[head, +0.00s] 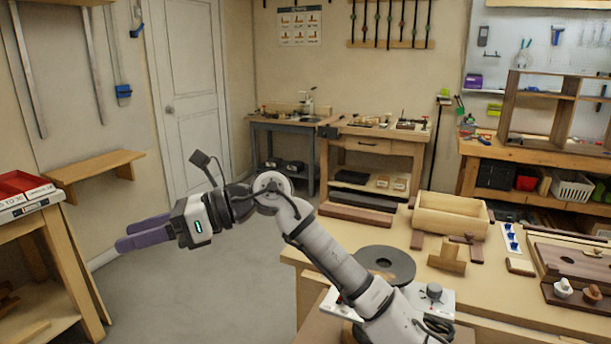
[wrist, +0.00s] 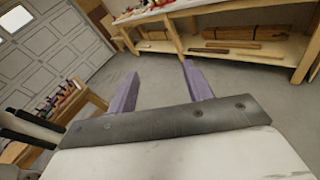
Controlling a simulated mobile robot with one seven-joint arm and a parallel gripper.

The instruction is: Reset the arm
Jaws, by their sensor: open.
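My gripper (head: 141,233) is at the left middle of the head view, with its purple fingers pointing left over the open floor. My white arm reaches up and left from the lower right, and the gripper is clear of the workbench. In the wrist view, the two purple fingers of my gripper (wrist: 157,88) stand apart with bare grey floor between them. The gripper is open and holds nothing.
A workbench (head: 460,283) at right bears an open wooden box (head: 450,218) and a dark round disc (head: 386,262). The floor (head: 215,285) between is clear.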

